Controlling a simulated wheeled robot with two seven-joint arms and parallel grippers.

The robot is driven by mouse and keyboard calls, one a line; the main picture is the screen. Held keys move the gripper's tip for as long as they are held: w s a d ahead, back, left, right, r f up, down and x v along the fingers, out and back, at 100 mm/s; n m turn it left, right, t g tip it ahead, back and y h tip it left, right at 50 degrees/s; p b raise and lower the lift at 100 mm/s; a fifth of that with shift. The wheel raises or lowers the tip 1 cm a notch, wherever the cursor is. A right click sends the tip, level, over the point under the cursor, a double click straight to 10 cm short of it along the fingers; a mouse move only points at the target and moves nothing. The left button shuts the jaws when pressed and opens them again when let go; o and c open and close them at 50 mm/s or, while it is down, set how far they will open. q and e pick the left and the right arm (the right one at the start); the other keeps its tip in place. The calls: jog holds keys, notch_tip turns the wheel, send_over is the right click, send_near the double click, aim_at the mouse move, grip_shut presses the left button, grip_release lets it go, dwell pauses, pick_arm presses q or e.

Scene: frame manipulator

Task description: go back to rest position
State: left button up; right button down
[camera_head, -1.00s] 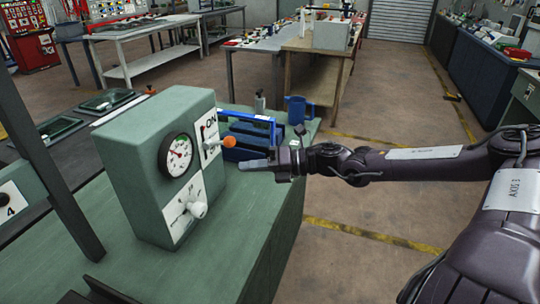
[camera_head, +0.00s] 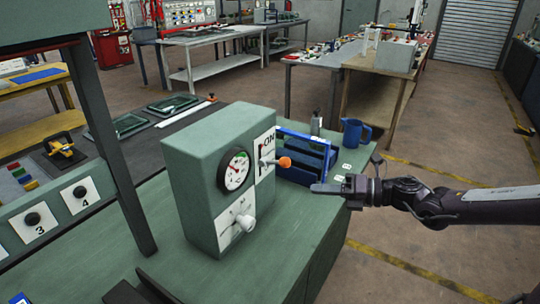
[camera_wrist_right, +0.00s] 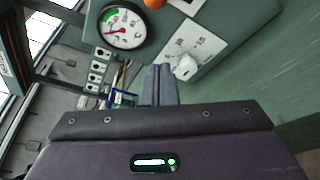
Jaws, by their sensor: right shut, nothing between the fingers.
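My right gripper (camera_head: 328,188) comes in from the right in the head view, its fingers pointing left toward the green control box and apart from it. It is shut and empty; its closed fingers also show in the right wrist view (camera_wrist_right: 158,86). The green box (camera_head: 205,150) stands on the green bench with a dial gauge (camera_head: 236,170), an orange-tipped lever (camera_head: 283,162) beside an ON label, and a white knob (camera_head: 245,222). The gauge (camera_wrist_right: 119,27) and white knob (camera_wrist_right: 186,67) also show in the right wrist view. My left gripper is not in view.
A blue rack (camera_head: 305,155) and a blue mug (camera_head: 355,132) stand behind the box on the bench (camera_head: 290,245). A dark post (camera_head: 112,160) rises at the left beside a panel with numbered buttons (camera_head: 75,195). Open floor (camera_head: 420,240) lies to the right.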

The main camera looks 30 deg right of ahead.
jog(key=w+d+f+m+t+h, duration=0.2)
jog(key=d+f+m+t+h, duration=0.2)
jog(key=d+f+m+h, duration=0.75)
jog(key=s+d+f+m+g+h, duration=0.1)
jog(key=s+f+m, duration=0.25)
jog(key=f, duration=0.55)
jog(key=s+d+f+m+g+h, duration=0.1)
jog(key=s+f+m+g, duration=0.2)
jog(key=f, duration=0.7)
jog(key=s+d+f+m+h, duration=0.1)
jog(key=s+f+m, duration=0.3)
jog(key=f, duration=0.5)
jog(key=s+a+f+m+g, duration=0.3)
jog(key=s+a+f, duration=0.2)
jog(key=s+f, duration=0.35)
jog(key=s+a+f+m+g, duration=0.2)
jog(key=s+a+f+m, duration=0.1)
jog(key=s+a+f, duration=0.5)
jog(key=s+a+f+m+g+y, duration=0.1)
jog(key=s+a+f+g, duration=0.1)
jog(key=s+a+f, duration=0.2)
jog(key=s+a+f+m+g+y, duration=0.2)
jog(key=s+a+f+g, duration=0.1)
jog(key=s+a, duration=0.8)
jog(key=shift+s+a+f+m, duration=0.25)
jog(key=shift+a+f+m, duration=0.05)
jog(key=shift+a+f, duration=0.45)
